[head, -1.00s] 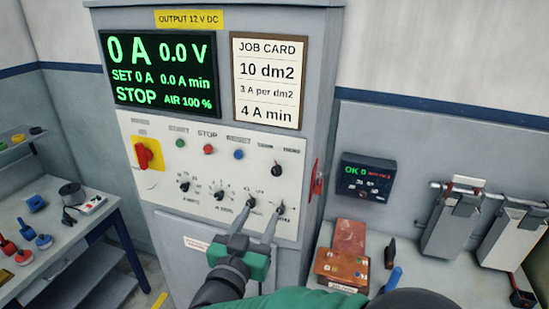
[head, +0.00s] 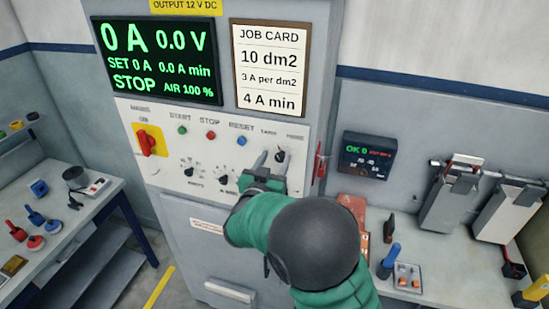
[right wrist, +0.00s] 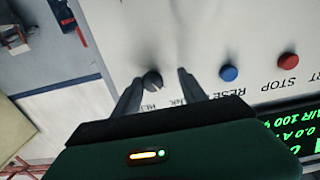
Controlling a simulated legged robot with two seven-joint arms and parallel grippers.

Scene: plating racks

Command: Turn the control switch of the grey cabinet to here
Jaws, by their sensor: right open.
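The grey cabinet (head: 232,230) carries a white control panel with a dark knob (head: 280,155) at its upper right, under small blurred labels. The knob also shows in the right wrist view (right wrist: 152,80). My right gripper (head: 273,157) is open at this corner of the panel. In the wrist view the knob lies between its two fingertips, closer to the left one; I cannot tell whether they touch it. Which knob is the control switch cannot be read. My left gripper is not in view.
A red main switch (head: 147,142) is at far left. A red handle (head: 319,165) sticks out from the cabinet's right side. Benches with tools flank the cabinet.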

